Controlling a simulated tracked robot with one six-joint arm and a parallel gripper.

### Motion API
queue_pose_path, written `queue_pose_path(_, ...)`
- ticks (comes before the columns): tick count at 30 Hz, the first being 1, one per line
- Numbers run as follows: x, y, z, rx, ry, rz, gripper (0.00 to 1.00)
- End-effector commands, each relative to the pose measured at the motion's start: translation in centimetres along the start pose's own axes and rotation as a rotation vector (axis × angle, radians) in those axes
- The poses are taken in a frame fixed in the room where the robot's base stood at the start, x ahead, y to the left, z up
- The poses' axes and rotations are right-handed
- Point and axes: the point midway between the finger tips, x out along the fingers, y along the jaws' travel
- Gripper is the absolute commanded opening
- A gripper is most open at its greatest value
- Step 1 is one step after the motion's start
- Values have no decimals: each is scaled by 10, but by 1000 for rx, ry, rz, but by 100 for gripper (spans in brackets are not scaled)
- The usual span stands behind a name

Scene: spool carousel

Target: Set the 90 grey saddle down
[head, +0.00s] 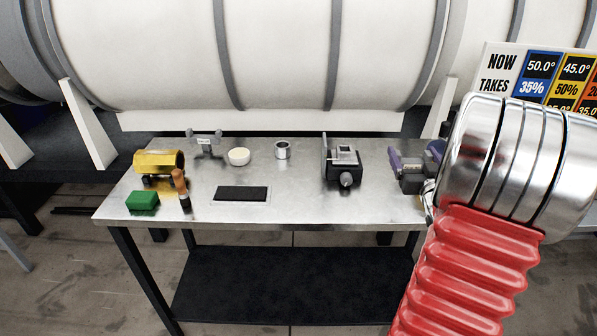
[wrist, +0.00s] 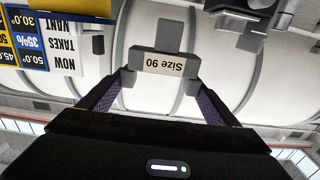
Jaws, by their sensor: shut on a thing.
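The grey saddle with a "Size 90" label (wrist: 165,63) is between the two purple-edged fingers of my gripper (wrist: 161,80) in the wrist view, its lettering upside down. My gripper is shut on it. In the head view the grey saddle (head: 411,181) shows at the right end of the metal table, beside a purple finger. My gripper (head: 415,165) there is partly hidden by my own arm. I cannot tell the exact gap between saddle and tabletop.
The metal table (head: 290,208) also holds a grey stand (head: 206,147), yellow device (head: 160,162), green block (head: 142,201), brown-topped tool (head: 181,188), pale bowl (head: 238,157), metal cup (head: 282,150), black pad (head: 241,193) and vise-like device (head: 343,161). The front-right centre is bare. A white tank (head: 280,50) stands behind.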

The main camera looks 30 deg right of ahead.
Motion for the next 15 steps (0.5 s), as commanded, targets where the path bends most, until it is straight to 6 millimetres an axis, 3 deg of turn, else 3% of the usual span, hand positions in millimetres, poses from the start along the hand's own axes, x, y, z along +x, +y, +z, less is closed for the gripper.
queue_pose_path(15,1,-1,3,0,0,-2,60)
